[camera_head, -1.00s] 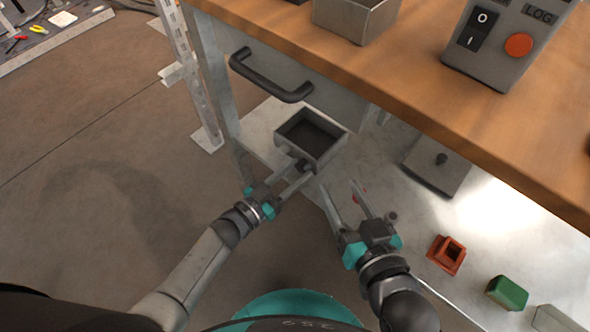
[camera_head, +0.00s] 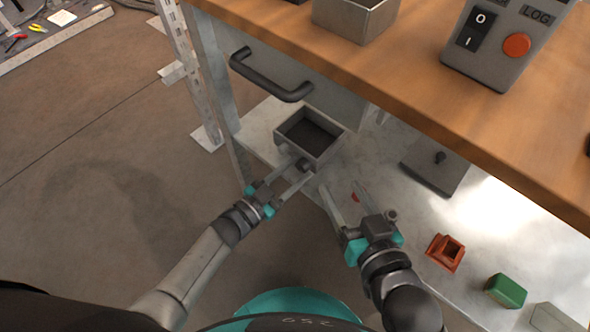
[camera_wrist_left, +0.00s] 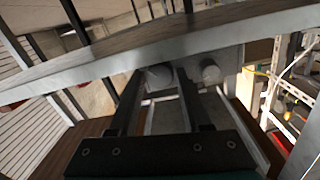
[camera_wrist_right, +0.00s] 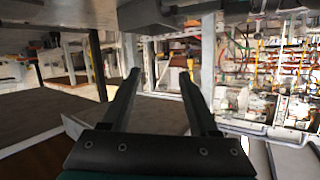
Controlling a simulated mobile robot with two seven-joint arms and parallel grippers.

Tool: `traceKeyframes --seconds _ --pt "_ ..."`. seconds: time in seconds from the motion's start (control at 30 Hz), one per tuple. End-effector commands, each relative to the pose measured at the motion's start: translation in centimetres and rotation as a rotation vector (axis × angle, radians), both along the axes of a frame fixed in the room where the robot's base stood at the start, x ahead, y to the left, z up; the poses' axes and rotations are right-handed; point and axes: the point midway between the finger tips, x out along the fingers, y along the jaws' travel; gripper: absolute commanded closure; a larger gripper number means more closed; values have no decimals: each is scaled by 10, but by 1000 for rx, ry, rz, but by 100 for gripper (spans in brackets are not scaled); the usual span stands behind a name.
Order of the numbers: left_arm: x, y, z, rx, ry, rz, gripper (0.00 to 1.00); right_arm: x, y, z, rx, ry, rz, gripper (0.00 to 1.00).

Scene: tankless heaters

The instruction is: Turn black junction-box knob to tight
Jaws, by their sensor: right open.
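A grey open-topped box (camera_head: 327,150) stands below the drawer, with a small dark knob (camera_head: 303,164) on its near side. My left gripper (camera_head: 294,176) is at that knob, fingers apart. In the left wrist view, one round knob (camera_wrist_left: 158,76) shows between the finger ends and another (camera_wrist_left: 211,72) to their right; contact cannot be told. A flat grey box (camera_head: 434,172) with a black knob (camera_head: 440,157) lies on the lower shelf. I cannot tell which one is the junction box. My right gripper (camera_head: 343,190) is open and empty, right of the left gripper.
The wooden bench top (camera_head: 420,75) overhangs the lower shelf, with a drawer handle (camera_head: 270,78) under its edge. A control box with a red button (camera_head: 517,44) stands on top. An orange-red block (camera_head: 445,252) and a green block (camera_head: 506,291) lie at the lower right.

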Motion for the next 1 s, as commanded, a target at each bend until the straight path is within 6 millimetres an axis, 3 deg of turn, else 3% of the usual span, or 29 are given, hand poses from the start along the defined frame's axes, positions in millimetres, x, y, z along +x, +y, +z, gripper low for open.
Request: traceKeyframes --seconds 0.57,1.0 --pt "-2 2 1 -1 0 1 45 0 0 0 -6 13 1 39" --pt "-34 28 3 -1 2 1 45 -2 -25 -8 -135 228 -13 39"
